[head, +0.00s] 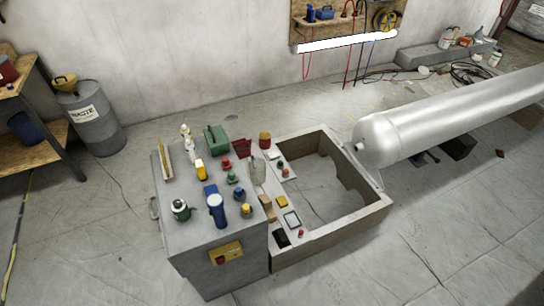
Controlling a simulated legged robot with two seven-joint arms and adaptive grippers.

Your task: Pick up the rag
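I cannot clearly make out a rag. A small dark red item (242,148) lies at the back right of the grey cabinet top (172,222); it is too small to tell whether it is cloth. Neither my left nor my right gripper shows in the head view.
The cabinet top is crowded with bottles, a green box (215,139) and coloured knobs. A hollow frame (335,228) adjoins it on the right. A big silver cylinder (450,115) lies beyond. A waste drum (90,122) and a wooden bench (45,85) stand left. The front-left floor is clear.

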